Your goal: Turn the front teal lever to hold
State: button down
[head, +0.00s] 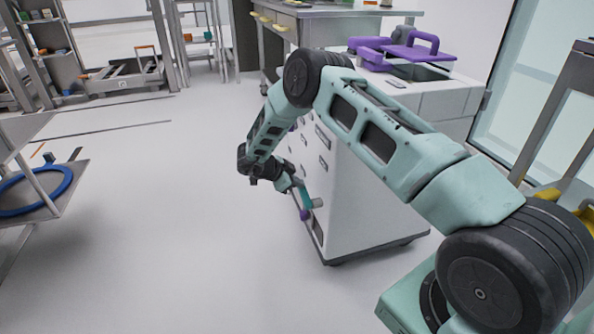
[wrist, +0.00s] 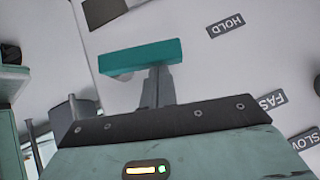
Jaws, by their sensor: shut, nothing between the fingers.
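The teal lever (wrist: 140,58) is a flat bar lying nearly level across the wrist view. In the head view it shows as a small teal piece (head: 306,200) low on the white cabinet's side. My gripper (wrist: 159,76) is shut and empty, its grey fingertips right at the lever's lower edge; I cannot tell whether they touch it. In the head view my gripper (head: 298,184) is just above the lever. The HOLD label (wrist: 226,25) is on the white panel, up and right of the lever. The lever's pivot is not clear.
FAST (wrist: 266,103) and SLOW (wrist: 305,140) labels are at lower right in the wrist view. A purple knob (head: 304,215) sits just below the lever.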

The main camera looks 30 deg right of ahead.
jog(key=shift+w+d+f+p, duration=0.15)
jog(key=shift+w+f+p, duration=0.45)
jog(key=shift+f, duration=0.3)
